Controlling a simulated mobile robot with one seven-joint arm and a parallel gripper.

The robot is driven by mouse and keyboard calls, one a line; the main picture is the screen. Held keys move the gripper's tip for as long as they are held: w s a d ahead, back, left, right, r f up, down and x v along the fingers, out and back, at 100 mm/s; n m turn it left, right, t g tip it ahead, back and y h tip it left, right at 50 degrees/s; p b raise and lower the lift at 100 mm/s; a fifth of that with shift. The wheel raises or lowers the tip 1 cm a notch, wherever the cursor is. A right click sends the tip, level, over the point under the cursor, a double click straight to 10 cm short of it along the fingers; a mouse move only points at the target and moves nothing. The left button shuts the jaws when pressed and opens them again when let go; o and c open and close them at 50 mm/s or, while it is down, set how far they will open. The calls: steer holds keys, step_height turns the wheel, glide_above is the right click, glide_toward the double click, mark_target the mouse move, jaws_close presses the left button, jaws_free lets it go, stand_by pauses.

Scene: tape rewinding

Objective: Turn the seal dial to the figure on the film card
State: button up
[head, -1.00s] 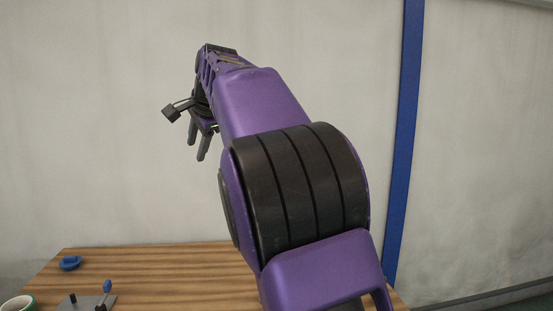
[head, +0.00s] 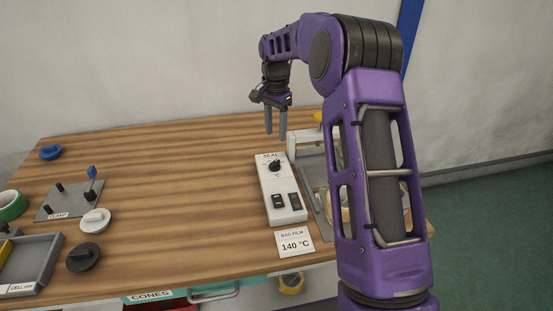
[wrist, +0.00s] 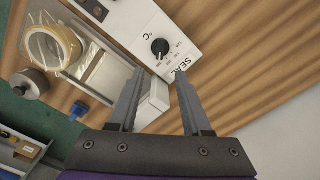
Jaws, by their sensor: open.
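The white seal box (head: 275,188) stands on the wooden table in the head view. Its black seal dial (head: 274,166) is on top near the SEAL label. In the wrist view the dial (wrist: 160,46) sits beside a °C mark and a printed scale, too small and blurred to read. The film card (head: 295,242) lies at the table's front edge and reads "BAG FILM 140 °C". My gripper (head: 276,135) is open and empty, pointing down above the table behind the dial. In the wrist view my gripper's fingertips (wrist: 156,72) are apart, close to the dial in the picture but not around it.
A metal frame (head: 303,143) stands just right of the seal box, partly hidden by my arm. A clamp plate (head: 68,201), black disc (head: 83,257), white disc (head: 95,221), blue disc (head: 50,152) and grey tray (head: 30,262) are at left. The table's middle is clear.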

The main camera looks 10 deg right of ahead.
mark_target(276, 161)
step_height(276, 161, down, 10)
steer(key=shift+f+b, duration=0.25)
steer(key=shift+b, duration=0.3)
jaws_close()
